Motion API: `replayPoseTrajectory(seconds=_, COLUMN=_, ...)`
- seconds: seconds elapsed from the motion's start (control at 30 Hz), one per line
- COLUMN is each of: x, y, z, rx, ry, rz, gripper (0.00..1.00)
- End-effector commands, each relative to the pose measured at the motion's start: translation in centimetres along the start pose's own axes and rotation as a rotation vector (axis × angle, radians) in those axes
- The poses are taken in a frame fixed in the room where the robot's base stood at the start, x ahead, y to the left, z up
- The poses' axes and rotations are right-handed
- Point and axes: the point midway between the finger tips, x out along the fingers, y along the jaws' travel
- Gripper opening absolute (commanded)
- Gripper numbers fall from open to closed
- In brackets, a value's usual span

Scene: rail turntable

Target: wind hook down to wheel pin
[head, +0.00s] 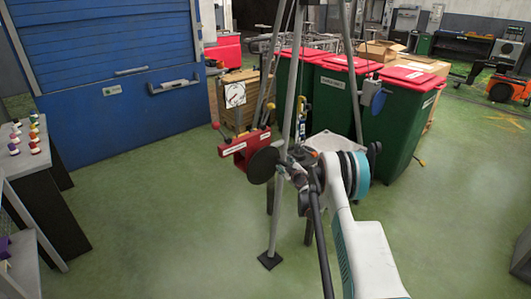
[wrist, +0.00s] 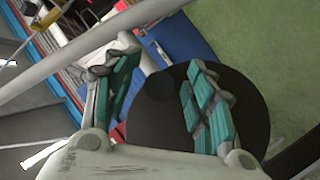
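A dark round disc (head: 263,165) stands in front of a red box (head: 245,148) with a lever, on the tripod's leg. My gripper (head: 284,167) is beside the disc, partly hidden by my wrist. In the wrist view its teal-padded fingers (wrist: 165,95) are spread apart. The dark disc (wrist: 242,115) lies beyond them, with a round knob (wrist: 160,86) between the fingers. I cannot tell whether they touch it. A small yellow and blue piece (head: 301,112), perhaps the hook, hangs inside the tripod. I cannot make out the wheel pin.
Tripod legs (head: 282,205) stand close around my gripper. A pale plate (head: 326,142) lies behind my wrist. Green bins (head: 393,113) with red lids stand behind at right. A blue shutter (head: 115,110) and a side table (head: 20,160) are at left. Green floor (head: 155,215) is clear at left.

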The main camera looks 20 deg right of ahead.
Motion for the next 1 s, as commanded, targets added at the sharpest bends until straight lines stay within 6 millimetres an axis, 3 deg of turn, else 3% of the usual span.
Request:
replayPoseTrajectory(seconds=0.33, x=-0.3, y=-0.1, z=0.2, rx=-0.002, ry=0.0, rz=-0.003, gripper=0.5)
replayPoseTrajectory(seconds=1.0, x=-4.5, y=0.7, z=2.4, rx=-0.002, ry=0.0, rz=-0.004, gripper=0.5)
